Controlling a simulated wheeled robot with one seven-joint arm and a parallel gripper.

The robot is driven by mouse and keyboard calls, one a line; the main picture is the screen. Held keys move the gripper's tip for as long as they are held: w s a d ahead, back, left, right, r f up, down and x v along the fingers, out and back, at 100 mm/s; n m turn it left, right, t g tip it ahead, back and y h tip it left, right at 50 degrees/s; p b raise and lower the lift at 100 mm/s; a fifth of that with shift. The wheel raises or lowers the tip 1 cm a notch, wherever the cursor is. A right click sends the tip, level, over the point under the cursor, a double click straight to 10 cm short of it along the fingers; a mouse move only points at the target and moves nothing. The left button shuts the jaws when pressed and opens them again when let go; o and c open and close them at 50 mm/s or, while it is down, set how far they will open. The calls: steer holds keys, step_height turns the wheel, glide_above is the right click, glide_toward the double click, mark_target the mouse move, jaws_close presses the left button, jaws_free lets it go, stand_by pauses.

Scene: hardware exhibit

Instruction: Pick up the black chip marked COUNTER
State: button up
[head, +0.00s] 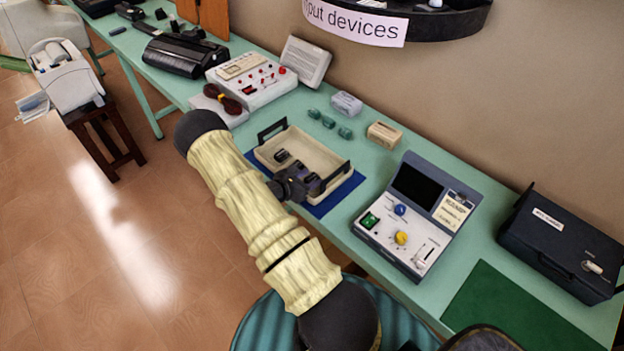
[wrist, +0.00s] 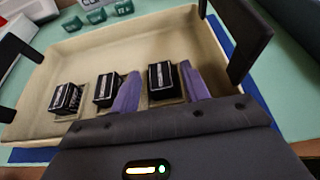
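A cream tray (head: 318,152) with dark handles stands on a blue mat on the green bench; it also shows in the wrist view (wrist: 60,60). Three black chips stand in the tray in the wrist view: a left chip (wrist: 65,98), a middle chip (wrist: 106,90) and a right chip (wrist: 161,76). Their pale markings are too small to read, so I cannot tell which says COUNTER. My gripper (wrist: 160,72) is open, its two purple fingers on either side of the right chip. In the head view my gripper (head: 294,182) is over the tray's near side and hides part of it.
The tray's dark handle (wrist: 236,35) stands up close on the right. A device with a screen and knobs (head: 410,215) is right of the tray. Small green blocks (head: 328,122) and a beige box (head: 384,135) lie behind it. A dark case (head: 560,243) is far right.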

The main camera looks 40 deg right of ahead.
mark_target(308, 180)
steer(key=c, duration=0.8)
steer(key=shift+r, duration=0.1)
step_height(308, 180, up, 10)
steer(key=shift+f+b, duration=0.1)
steer(key=shift+b, duration=0.7)
